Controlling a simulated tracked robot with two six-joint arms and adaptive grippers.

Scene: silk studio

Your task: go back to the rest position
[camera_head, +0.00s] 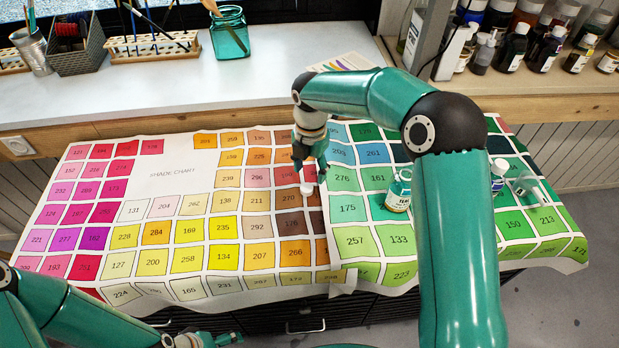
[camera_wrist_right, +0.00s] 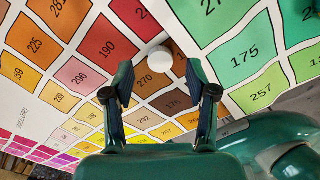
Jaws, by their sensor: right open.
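My right gripper (camera_head: 310,176) is over the shade chart (camera_head: 175,172), near its brown and red squares. In the right wrist view its two fingers (camera_wrist_right: 160,90) stand apart with nothing gripped between them. A small round white object (camera_wrist_right: 159,58) shows just beyond the fingertips, beside the square marked 270. In the head view this white object (camera_head: 307,188) sits just below the gripper.
A small clear bottle (camera_head: 533,190) and a white-capped jar (camera_head: 498,170) are further right. A teal glass jar (camera_head: 229,34) and a brush rack (camera_head: 152,47) stand on the back counter.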

